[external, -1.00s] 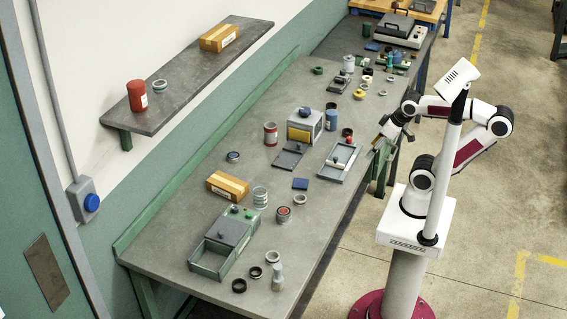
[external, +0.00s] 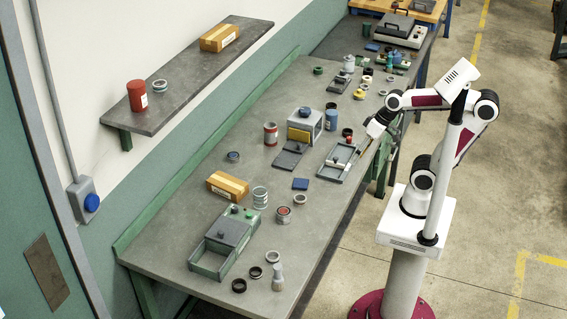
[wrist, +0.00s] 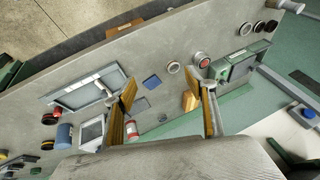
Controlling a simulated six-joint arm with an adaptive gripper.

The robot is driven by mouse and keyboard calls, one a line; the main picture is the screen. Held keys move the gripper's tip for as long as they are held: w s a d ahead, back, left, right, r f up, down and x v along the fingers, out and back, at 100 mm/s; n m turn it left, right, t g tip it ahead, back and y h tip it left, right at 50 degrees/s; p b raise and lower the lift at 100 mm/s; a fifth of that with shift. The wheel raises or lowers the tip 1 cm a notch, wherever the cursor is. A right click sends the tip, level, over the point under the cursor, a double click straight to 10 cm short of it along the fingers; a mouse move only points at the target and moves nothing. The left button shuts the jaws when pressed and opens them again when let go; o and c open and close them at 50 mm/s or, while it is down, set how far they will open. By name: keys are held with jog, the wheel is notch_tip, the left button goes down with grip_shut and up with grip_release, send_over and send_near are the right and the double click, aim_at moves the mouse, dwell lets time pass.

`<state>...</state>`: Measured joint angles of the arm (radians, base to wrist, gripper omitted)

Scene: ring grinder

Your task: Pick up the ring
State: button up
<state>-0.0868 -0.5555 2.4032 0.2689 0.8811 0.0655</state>
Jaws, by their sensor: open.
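Several rings lie on the grey workbench (external: 190,240), and the frames do not tell which one the task means. A pale grey ring (external: 300,198) lies near the bench middle, and it also shows in the wrist view (wrist: 173,67). Another pale ring (external: 273,257) and two dark rings (external: 256,272) (external: 239,285) lie near the front end. My gripper (external: 362,153) is above the bench's right edge, beside the grey tray (external: 325,176). In the wrist view my gripper (wrist: 166,90) has its fingers wide apart with nothing between them. No ring touches it.
A blue block (external: 300,184) lies near the middle pale ring. A red-topped can (external: 283,214), a tin (external: 260,197), a cardboard box (external: 227,186) and a grey-green box (external: 230,232) stand farther forward. A wall shelf (external: 190,85) hangs at left. Bare bench lies between the items.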

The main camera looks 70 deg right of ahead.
jog(key=w+a+f+m+g+y, duration=0.1)
jog(key=w+a+m+y, duration=0.3)
jog(key=a, duration=0.7)
jog(key=w+a+m+g+y, duration=0.1)
jog(key=w+a+m+y, duration=0.1)
jog(key=w+a, duration=0.6)
jog(key=w+a+f+m+g+y, duration=0.1)
jog(key=w+a+m+y, duration=0.15)
jog(key=a, duration=1.05)
jog(key=w+a+f+m, duration=0.2)
jog(key=a+f+m, duration=0.1)
jog(key=a+f, duration=0.2)
jog(key=w+a+f+m+y, duration=0.1)
jog(key=a+f+m, duration=0.3)
jog(key=a, duration=0.3)
jog(key=w+a+f+m+t+y, duration=0.1)
jog(key=w+a+f+m, duration=0.1)
jog(key=a+f, duration=0.4)
jog(key=shift+w+a+m, duration=0.1)
jog(key=shift+w+m, duration=0.2)
jog(key=shift+m, duration=0.35)
jog(key=shift+a+f+m, duration=0.3)
jog(key=shift+f, duration=0.2)
jog(key=shift+a, duration=0.1)
jog(key=shift+x, duration=1.2)
jog(key=shift+w+f, duration=0.1)
